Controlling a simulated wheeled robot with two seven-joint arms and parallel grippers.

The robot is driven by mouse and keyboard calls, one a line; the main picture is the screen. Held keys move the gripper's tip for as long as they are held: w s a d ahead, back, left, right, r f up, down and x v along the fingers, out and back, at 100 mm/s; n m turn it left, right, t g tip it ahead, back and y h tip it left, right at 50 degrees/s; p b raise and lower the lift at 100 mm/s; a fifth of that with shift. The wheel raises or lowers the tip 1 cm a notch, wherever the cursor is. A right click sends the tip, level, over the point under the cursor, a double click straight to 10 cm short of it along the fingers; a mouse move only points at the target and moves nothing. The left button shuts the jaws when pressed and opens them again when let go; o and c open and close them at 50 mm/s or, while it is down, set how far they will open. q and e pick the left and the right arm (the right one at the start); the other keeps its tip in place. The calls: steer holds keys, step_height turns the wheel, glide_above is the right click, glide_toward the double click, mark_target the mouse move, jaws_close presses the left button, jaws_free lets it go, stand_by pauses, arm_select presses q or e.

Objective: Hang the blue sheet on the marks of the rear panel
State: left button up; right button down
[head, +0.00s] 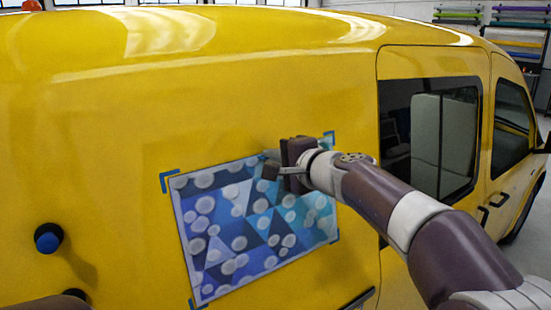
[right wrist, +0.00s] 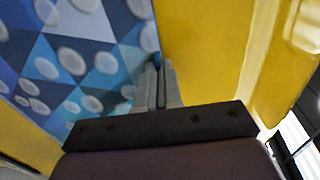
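The blue sheet (head: 235,248), with triangles and pale round spots, lies against the yellow rear panel (head: 110,130), tilted up to the right. Blue corner marks show by its upper left (head: 168,180), near its upper right (head: 329,138) and by its lower left (head: 197,303). My right gripper (head: 277,168) is at the sheet's upper edge; its arm hides the upper right corner. In the right wrist view the fingers (right wrist: 159,82) are close together at the sheet's (right wrist: 70,60) edge and appear shut on it.
The van's side window (head: 440,130) is to the right. Coloured rolls (head: 515,25) hang on the back wall.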

steer(key=c, duration=1.2)
jaws_free()
steer(key=shift+w, duration=0.1)
steer(key=shift+a, duration=0.1)
steer(key=b+v, duration=0.5)
steer(key=v, duration=0.7)
steer(key=shift+s+d, duration=0.25)
